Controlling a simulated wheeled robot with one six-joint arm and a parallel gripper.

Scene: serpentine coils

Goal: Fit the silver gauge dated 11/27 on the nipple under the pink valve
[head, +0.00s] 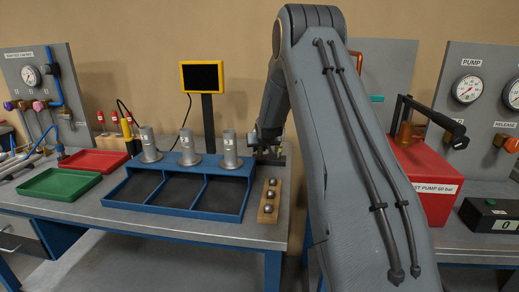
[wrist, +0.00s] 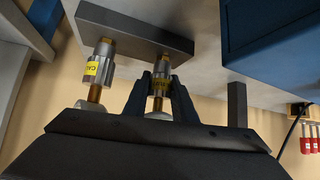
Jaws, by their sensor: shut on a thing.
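A second silver gauge (wrist: 99,68) with a yellow label stands apart to the left in the wrist view. Both brass ends meet a dark bar (wrist: 134,29); I cannot tell whether the held gauge is still seated there. In the head view my gripper (head: 268,150) is at the right end of the blue rack, and the held gauge is not clear. The pink valve (head: 38,106) is on the far-left panel; its nipple is too small to make out.
The blue rack (head: 178,207) carries several silver cylinders (head: 188,148). A wooden block (head: 268,205) with metal balls is at the table's right end. Green (head: 60,184) and red (head: 95,162) trays lie left. A yellow-framed screen (head: 202,77) stands behind. A red pump (head: 425,180) is right.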

